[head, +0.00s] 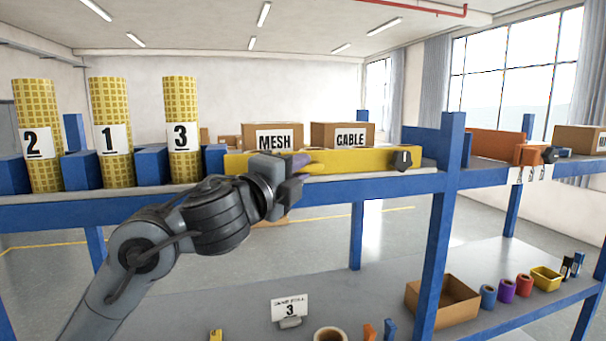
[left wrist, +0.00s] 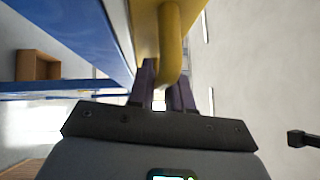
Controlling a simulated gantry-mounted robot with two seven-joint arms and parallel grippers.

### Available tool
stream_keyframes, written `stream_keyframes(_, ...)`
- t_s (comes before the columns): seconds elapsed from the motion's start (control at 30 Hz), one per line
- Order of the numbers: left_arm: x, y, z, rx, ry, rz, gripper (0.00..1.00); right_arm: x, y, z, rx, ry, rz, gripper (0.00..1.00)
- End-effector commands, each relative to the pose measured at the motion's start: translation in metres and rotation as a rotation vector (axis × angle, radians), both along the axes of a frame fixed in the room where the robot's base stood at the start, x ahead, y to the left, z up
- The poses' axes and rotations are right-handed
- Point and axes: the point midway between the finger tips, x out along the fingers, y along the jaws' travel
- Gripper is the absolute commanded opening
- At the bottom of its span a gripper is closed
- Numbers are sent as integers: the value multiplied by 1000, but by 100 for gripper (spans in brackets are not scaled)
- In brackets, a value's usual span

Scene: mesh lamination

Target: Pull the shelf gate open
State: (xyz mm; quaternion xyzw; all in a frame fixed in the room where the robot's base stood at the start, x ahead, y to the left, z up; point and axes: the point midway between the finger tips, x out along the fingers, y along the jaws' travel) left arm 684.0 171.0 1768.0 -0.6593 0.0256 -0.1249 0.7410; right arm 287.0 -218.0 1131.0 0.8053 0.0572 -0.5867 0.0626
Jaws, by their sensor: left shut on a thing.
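The shelf gate (head: 350,164) is a long yellow bar along the front of the upper blue shelf, with a black knob (head: 402,160) near its right end. It also shows in the left wrist view (left wrist: 143,14) as a yellow panel with a rounded yellow handle (left wrist: 170,45). The gripper hides part of the gate and the handle in the head view. My right gripper is not in view.
Yellow rolls marked 2 (head: 37,135), 1 (head: 110,130) and 3 (head: 181,128) stand on the left of the shelf between blue blocks. Boxes marked MESH (head: 270,137) and CABLE (head: 342,135) are behind the gate. A blue post (head: 437,240) rises to its right.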

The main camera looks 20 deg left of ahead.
Motion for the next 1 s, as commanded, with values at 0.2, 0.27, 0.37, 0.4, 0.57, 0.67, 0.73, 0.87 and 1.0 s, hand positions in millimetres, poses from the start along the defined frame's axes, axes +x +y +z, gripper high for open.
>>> stream_keyframes(0.2, 1, 1, 0, 2, -1, 7, 0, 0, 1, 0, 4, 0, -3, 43)
stream_keyframes(0.27, 1, 1, 0, 2, -1, 7, 0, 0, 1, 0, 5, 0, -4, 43)
stream_keyframes(0.37, 1, 1, 0, 2, -1, 7, 0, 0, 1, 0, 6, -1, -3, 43)
stream_keyframes(0.4, 1, 1, 0, 2, -1, 7, 0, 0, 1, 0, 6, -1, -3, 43)
stream_keyframes(0.57, 1, 2, 0, 1, -1, 8, 38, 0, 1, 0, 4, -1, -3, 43)
stream_keyframes(0.67, 1, 2, 0, 1, 0, 8, 38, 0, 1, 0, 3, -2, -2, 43)
stream_keyframes(0.73, 1, 2, 0, 1, 0, 8, 38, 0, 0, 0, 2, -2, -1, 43)
stream_keyframes(0.87, 1, 2, 0, 1, 0, 8, 38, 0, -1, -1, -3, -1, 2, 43)
stream_keyframes(1.0, -6, 4, -2, 1, 0, 7, 38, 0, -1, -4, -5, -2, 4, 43)
